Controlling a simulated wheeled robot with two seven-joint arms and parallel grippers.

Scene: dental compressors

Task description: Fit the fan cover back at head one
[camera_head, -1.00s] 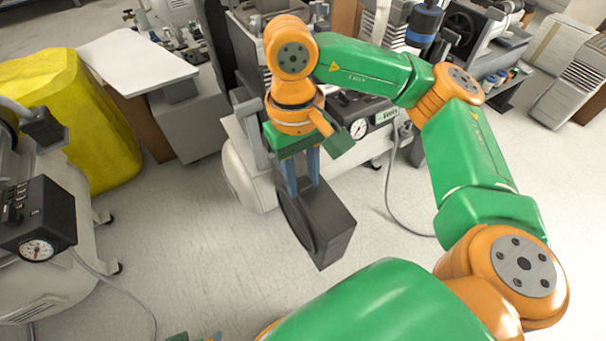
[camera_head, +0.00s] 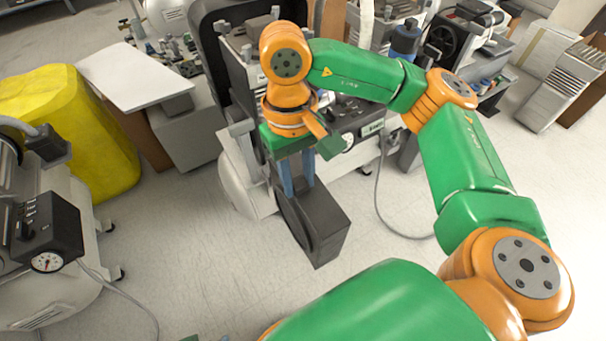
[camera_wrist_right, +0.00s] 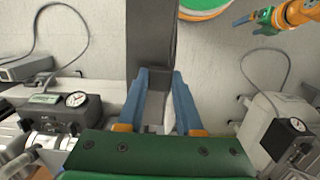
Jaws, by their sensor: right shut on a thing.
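The fan cover (camera_head: 318,228) is a dark grey box with a round opening on its left face. My right gripper (camera_head: 298,178) is shut on its upper edge and holds it upright above the floor, in front of a white-tanked compressor (camera_head: 238,178). In the right wrist view the cover (camera_wrist_right: 150,40) extends away from between the blue fingers of the right gripper (camera_wrist_right: 160,78). My left gripper (camera_wrist_right: 254,22) shows small at the top right there, its blue fingers apart and empty. My right wrist partly hides the compressor's heads, so I cannot tell which is head one.
A control box with a gauge (camera_head: 362,132) sits on the compressor, its grey hose (camera_head: 378,205) trailing on the floor. Another compressor's gauge box (camera_head: 45,235) is at the left. A yellow covered object (camera_head: 75,130) and white-topped cabinet (camera_head: 135,75) stand behind. The middle floor is clear.

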